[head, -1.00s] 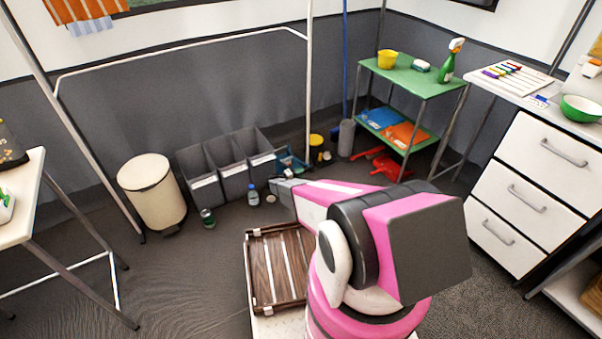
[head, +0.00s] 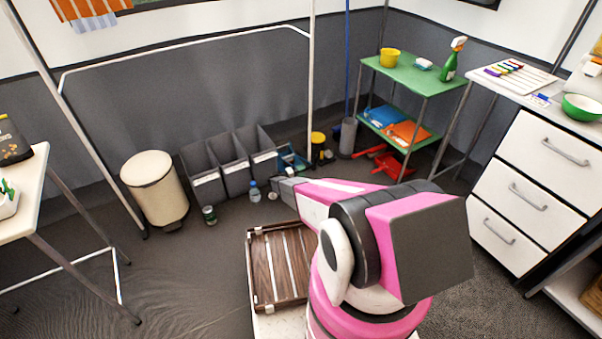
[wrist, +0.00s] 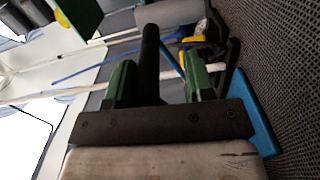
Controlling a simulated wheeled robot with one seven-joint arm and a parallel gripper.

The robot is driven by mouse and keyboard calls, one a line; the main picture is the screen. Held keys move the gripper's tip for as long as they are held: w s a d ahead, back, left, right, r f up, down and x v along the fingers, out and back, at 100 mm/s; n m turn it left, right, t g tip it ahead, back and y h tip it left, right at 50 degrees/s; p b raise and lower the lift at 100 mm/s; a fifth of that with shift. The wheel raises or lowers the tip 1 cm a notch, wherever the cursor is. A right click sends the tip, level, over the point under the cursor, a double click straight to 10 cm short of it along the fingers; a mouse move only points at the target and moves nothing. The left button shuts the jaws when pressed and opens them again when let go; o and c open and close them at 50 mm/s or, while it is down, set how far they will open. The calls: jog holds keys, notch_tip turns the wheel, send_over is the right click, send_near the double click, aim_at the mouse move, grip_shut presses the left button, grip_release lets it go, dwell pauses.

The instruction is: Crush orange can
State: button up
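I cannot make out an orange can in either view. A small green can (head: 209,214) stands on the floor, right of the cream bin, in the head view. In the wrist view my gripper (wrist: 160,82) has its green-sided fingers apart, with no can visible between them. A dark upright shape beside the left finger is unclear. In the head view my pink arm reaches toward the back wall, and the finger state cannot be seen there.
A cream bin (head: 154,189) and grey open boxes (head: 207,187) stand along the back wall. A small bottle (head: 254,191) is in front of the boxes. A green shelf (head: 415,76) and white drawers (head: 513,189) are right.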

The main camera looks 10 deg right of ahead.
jog(key=shift+r, duration=0.5)
notch_tip(320, 180, up, 3)
jog(key=shift+r, duration=0.1)
jog(key=s+a+r, duration=0.5)
jog(key=a+r, duration=0.1)
jog(key=a, duration=0.4)
jog(key=shift+a+r, duration=0.3)
jog(key=shift+r, duration=0.05)
jog(key=s+d+r+m+g+y, duration=0.1)
jog(key=s+d+r+g+y, duration=0.25)
jog(key=s+r, duration=0.45)
jog(key=s+d+r+m+g+y, duration=0.1)
jog(key=s+d+r+g+y, duration=0.25)
jog(key=s+r, duration=0.4)
jog(key=s+a+r+y, duration=0.2)
jog(key=s+r+y, duration=0.3)
jog(key=s+r, duration=0.3)
jog(key=s+a+r+m+t+y, duration=0.1)
jog(key=s+a+r+y, duration=0.1)
jog(key=s+r+y, duration=0.3)
jog(key=s+r, duration=0.3)
jog(key=s, duration=0.3)
jog(key=shift+r+t, duration=0.3)
jog(key=shift+r, duration=0.1)
